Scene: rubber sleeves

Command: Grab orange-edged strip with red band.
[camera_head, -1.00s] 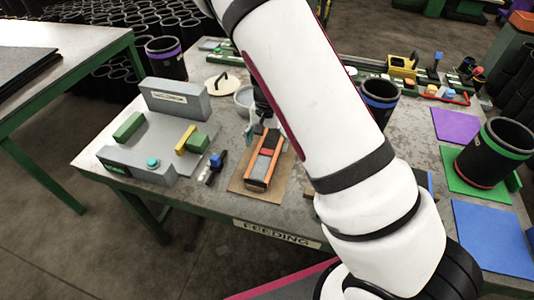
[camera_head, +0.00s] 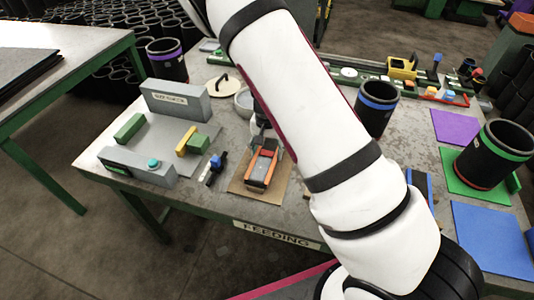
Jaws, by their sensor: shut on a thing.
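The orange-edged strip (camera_head: 261,171) lies on a brown board near the table's front edge. Its grey middle and orange sides show. The fingertips are small and partly hidden, so the exact contact does not show. The strip appears to rest low on the board.
The brown board (camera_head: 240,187) lies on the grey table. A blue-and-black tool (camera_head: 216,166) and a grey fixture (camera_head: 140,166) stand to the left. A grey bowl (camera_head: 243,101) is behind. A blue-banded black sleeve (camera_head: 376,108) stands right of my arm.

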